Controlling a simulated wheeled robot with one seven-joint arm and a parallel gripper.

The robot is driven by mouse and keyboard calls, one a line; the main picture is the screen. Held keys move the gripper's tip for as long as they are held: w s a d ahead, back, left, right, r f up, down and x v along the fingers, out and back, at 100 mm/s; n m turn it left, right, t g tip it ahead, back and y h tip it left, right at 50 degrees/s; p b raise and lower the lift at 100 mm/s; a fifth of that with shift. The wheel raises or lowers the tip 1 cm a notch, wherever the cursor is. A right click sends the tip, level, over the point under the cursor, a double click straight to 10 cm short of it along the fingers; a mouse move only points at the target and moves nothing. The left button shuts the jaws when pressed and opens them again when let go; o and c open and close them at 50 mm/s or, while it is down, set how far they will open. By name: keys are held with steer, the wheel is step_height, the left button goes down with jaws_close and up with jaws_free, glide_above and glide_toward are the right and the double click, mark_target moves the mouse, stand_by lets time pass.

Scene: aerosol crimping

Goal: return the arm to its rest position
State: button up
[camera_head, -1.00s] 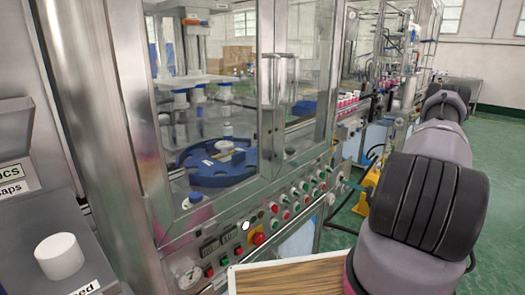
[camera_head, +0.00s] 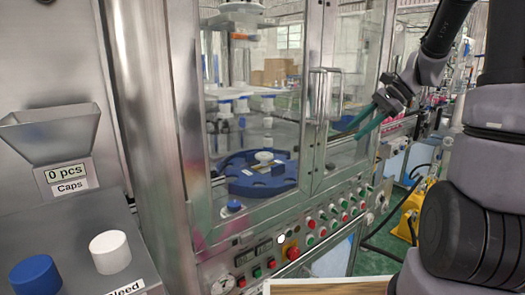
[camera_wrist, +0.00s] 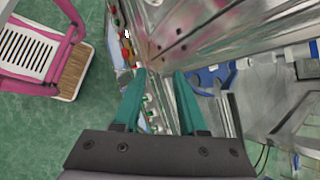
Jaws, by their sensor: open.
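My gripper (camera_head: 371,118) is raised at the upper right of the head view, in front of the crimping machine's glass doors. Its two green fingers also show in the wrist view (camera_wrist: 155,72), apart with nothing between them. Part of the machine's front edge and its button panel (camera_wrist: 150,105) lies beyond the fingers there. My arm is bent, with its thick links along the right side of the head view.
The crimping machine (camera_head: 225,222) has closed glass doors with a blue star wheel (camera_head: 240,185) inside. A hopper labelled "0 pcs Caps" (camera_head: 50,135), a white cap (camera_head: 110,252) and a blue cap (camera_head: 36,275) are at left. Green floor (camera_wrist: 40,130) is open.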

steer(key=s+a+r+n+t+h, duration=0.1)
steer(key=s+r+n+t+h, duration=0.1)
steer(key=s+r+n, duration=0.3)
steer(key=s+a+r+n+t+h, duration=0.1)
steer(key=s+r+n+t+h, duration=0.2)
steer(key=s, duration=0.9)
step_height(320, 180, up, 3)
steer(key=shift+a+r+n+h, duration=0.1)
steer(key=shift+a+n+h, duration=0.15)
steer(key=shift+n+h, duration=0.5)
steer(key=shift+s, duration=0.1)
